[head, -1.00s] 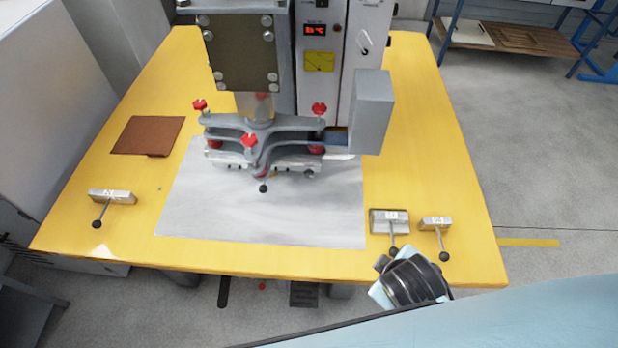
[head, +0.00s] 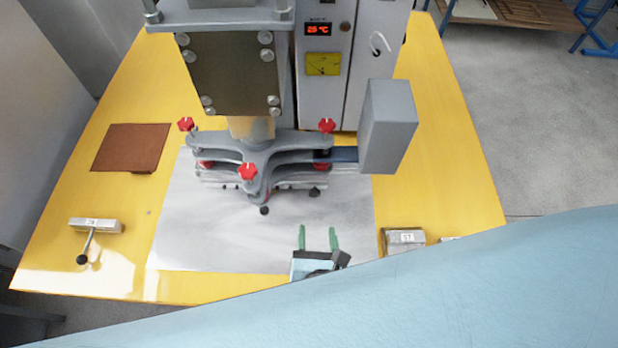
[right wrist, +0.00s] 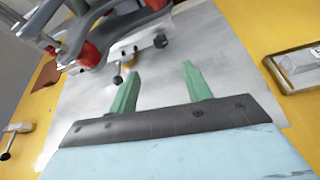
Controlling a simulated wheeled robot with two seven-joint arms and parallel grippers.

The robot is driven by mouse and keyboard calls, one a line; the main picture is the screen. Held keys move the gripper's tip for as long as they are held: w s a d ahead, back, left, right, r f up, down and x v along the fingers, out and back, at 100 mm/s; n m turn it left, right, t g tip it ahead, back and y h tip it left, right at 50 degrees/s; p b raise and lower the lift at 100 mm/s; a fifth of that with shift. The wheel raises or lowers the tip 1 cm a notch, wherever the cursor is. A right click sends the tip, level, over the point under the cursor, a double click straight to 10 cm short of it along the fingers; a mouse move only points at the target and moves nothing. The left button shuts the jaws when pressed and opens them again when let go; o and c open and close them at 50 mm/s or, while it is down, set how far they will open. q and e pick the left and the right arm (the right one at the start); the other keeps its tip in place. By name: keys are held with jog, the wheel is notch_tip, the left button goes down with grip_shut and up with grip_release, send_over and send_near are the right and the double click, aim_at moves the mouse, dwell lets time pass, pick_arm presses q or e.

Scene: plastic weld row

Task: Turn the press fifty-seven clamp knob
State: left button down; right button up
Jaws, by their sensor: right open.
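Small black ball knobs (head: 264,210) show below the head. I cannot read which knob bears number fifty-seven. My left gripper is out of view.
A grey sheet (head: 200,240) covers the middle of the yellow table (head: 470,180). A brown pad (head: 132,147) and a lever block (head: 95,226) lie at the left. A grey box (head: 388,125) juts out right of the head.

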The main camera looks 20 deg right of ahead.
send_near(315, 195)
jog(key=shift+w+f, duration=0.1)
jog(key=shift+w, duration=0.45)
jog(key=x, duration=0.3)
jog(key=shift+w+f+b, duration=0.15)
jog(key=shift+w+b, duration=0.1)
jog(key=shift+b, duration=0.15)
jog(key=x, duration=0.3)
jog(key=shift+d, duration=0.1)
jog(key=shift+w+f, duration=0.15)
jog(key=shift+w, duration=0.1)
jog(key=shift+d, duration=0.1)
jog(key=shift+c, duration=0.3)
jog(key=c, duration=0.9)
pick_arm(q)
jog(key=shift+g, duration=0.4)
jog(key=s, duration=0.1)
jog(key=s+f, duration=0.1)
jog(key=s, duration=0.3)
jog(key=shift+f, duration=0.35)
